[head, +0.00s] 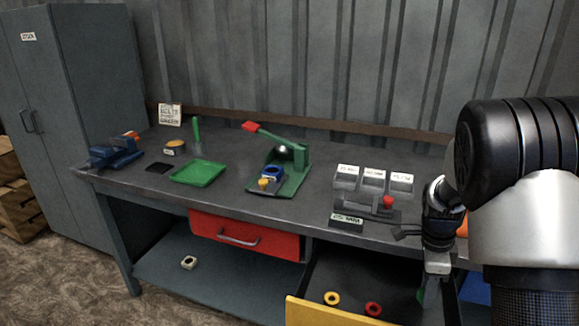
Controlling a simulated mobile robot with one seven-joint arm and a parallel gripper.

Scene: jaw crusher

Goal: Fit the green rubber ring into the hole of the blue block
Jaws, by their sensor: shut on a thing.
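The blue block (273,170) sits on the base of the green press (291,180) on the workbench. It is small in the picture, and I cannot make out its hole clearly. My gripper (431,284) points down at the right, over the open drawer with the yellow front (318,313). It is shut on a green thing, which looks like the green rubber ring (421,294); only a sliver shows at its fingers. The gripper is well to the right of and lower than the blue block.
A yellow ring (332,298) and a red ring (373,308) lie in the drawer. The press has a red-handled lever (262,128). Grey labelled boxes (373,181) and a red-knobbed device (388,202) stand on the bench near my arm. A green tray (198,173) lies left.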

